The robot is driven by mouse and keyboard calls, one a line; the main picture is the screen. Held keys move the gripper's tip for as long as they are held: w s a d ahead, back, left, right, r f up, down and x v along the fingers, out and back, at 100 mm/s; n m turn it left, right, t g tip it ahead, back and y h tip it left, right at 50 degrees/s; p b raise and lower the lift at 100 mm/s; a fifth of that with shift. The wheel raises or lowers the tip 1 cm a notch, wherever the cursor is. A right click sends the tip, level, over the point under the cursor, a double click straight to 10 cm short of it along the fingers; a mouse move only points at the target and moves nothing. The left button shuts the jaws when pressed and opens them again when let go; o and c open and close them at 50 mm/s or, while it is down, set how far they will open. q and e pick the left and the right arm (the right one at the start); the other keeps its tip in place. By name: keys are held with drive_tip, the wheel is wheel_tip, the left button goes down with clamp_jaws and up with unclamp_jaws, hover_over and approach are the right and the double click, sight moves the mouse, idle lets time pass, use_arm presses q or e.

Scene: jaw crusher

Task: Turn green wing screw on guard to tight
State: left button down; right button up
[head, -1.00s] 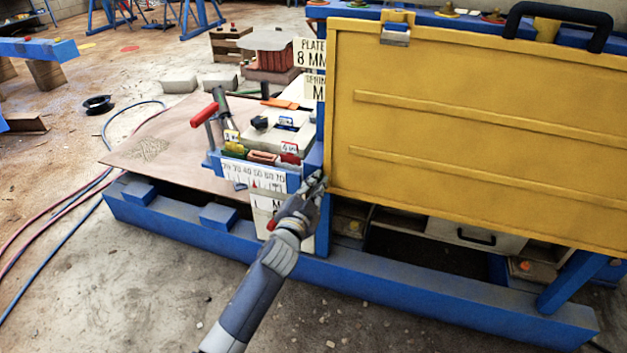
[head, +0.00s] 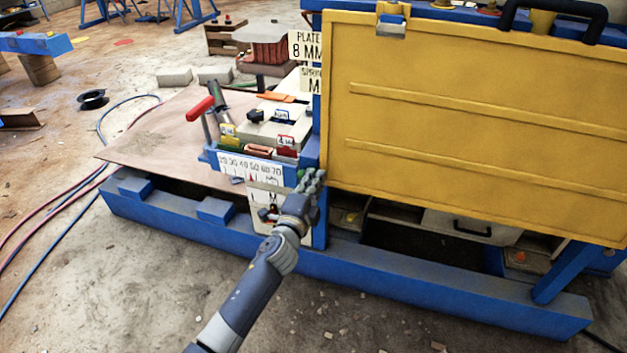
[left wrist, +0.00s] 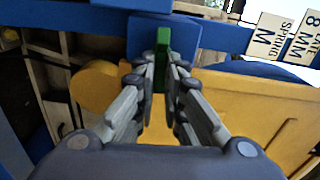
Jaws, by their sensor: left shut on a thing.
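The green wing screw (left wrist: 161,52) stands on a blue block (left wrist: 150,33) at the edge of the yellow guard (left wrist: 245,95) in the left wrist view. My left gripper (left wrist: 160,75) has its two fingers on either side of the screw's wing and is shut on it. In the head view, my left gripper (head: 313,180) is at the lower left corner of the yellow guard (head: 470,120), beside the blue post. My right gripper is in neither view.
A scale plate (head: 250,168) and a red-handled lever (head: 199,107) stand left of my gripper. A blue base beam (head: 400,284) runs below. A drawer with a black handle (head: 473,229) is under the guard. The floor in front is mostly clear.

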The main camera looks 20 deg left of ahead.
use_arm(q)
drive_tip(key=shift+f+m, duration=0.15)
drive_tip(key=shift+m, duration=0.15)
idle(0.4)
drive_tip(key=c, duration=1.7)
unclamp_jaws()
drive_tip(key=s, duration=1.2)
drive_tip(key=shift+a, duration=0.2)
